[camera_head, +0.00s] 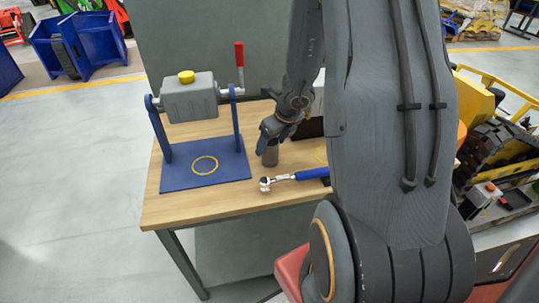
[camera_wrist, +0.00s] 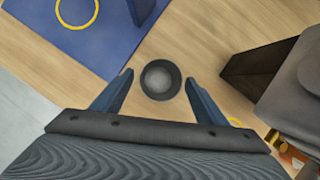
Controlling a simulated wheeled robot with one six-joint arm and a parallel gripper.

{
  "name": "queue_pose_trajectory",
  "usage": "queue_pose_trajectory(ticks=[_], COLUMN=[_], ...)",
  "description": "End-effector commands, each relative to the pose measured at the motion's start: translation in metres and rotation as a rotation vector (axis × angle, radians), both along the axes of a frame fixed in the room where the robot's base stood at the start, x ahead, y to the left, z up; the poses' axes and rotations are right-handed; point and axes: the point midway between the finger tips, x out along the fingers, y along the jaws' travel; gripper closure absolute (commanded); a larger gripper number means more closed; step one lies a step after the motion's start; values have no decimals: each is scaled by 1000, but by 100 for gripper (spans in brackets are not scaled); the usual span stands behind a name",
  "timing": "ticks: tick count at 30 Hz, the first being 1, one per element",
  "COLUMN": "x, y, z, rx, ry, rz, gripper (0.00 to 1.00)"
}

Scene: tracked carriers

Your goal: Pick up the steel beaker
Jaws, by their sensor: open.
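The steel beaker (camera_head: 270,154) is a small dark grey cylinder standing upright on the wooden table, to the right of the blue base plate. In the wrist view the beaker (camera_wrist: 160,79) shows from above as a round dark rim with a lighter grey inside. My gripper (camera_head: 268,140) is right above or at the beaker in the head view, and hides part of its top. In the wrist view my gripper (camera_wrist: 158,82) is open, with one blue-grey finger on each side of the beaker and a visible gap on both sides. The fingers do not appear to touch it.
A blue stand with a base plate (camera_head: 205,180) holds a grey drum with a yellow cap (camera_head: 187,77) left of the beaker. A blue-handled tool (camera_head: 295,178) lies in front. A dark object (camera_wrist: 258,70) stands right of the beaker in the wrist view. The table's (camera_head: 185,211) front-left corner is clear.

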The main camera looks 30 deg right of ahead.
Motion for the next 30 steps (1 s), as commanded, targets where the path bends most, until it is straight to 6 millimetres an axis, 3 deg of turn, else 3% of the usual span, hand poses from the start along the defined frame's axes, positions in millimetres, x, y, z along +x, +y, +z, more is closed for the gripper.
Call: queue_pose_trajectory(ticks=[4,13,14,22,30], x=[7,9,9,9,9], y=[2,2,2,2,2], z=[-19,-22,-22,-22,-21], rx=[0,-1,-1,0,0], ry=[1,-1,-1,0,-1], rz=[1,2,2,2,3], gripper=[33,33,35,80,80])
